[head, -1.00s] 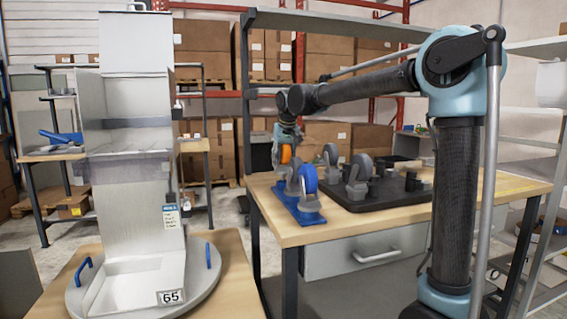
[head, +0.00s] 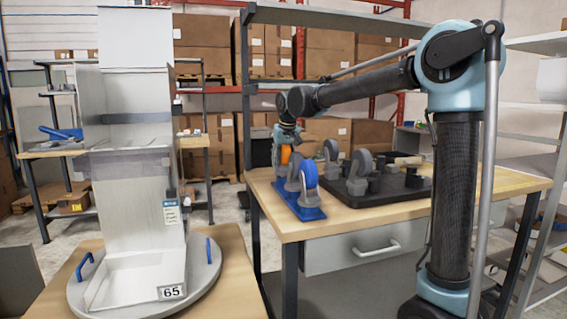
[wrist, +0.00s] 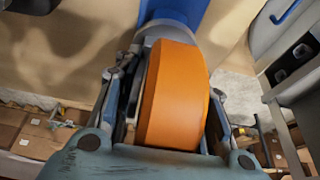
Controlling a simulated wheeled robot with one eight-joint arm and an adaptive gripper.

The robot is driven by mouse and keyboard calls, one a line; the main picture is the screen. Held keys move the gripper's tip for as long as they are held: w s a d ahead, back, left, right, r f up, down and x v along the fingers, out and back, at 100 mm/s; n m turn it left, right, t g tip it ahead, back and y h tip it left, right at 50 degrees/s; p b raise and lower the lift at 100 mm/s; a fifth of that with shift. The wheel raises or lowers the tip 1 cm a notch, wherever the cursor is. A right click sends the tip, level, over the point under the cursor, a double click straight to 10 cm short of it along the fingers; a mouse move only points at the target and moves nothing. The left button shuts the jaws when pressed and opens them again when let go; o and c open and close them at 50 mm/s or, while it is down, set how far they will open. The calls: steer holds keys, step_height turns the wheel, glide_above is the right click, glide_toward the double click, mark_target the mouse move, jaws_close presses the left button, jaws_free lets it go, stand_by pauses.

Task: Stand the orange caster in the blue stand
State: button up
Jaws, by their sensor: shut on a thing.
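My gripper (head: 286,150) is shut on the orange caster (head: 285,155), at the far left end of the blue stand (head: 311,213). In the wrist view the orange wheel (wrist: 176,95) sits between the two fingers, with its grey bracket beyond it. Part of the blue stand (wrist: 190,12) shows past the bracket. A blue-wheeled caster (head: 308,176) stands at the near end of the stand, with a grey caster (head: 292,177) behind it. The orange caster's base is hidden in the head view, so I cannot tell whether it touches the stand.
A black tray (head: 385,199) with grey-wheeled casters (head: 360,168) and dark posts lies right of the stand on the wooden table (head: 470,203). A white dispenser (head: 130,190) on a round turntable (head: 205,275) stands at the left. Bare tabletop lies in front of the tray.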

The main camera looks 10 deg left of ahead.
steer(key=shift+f, duration=0.55)
steer(key=o, duration=1.4)
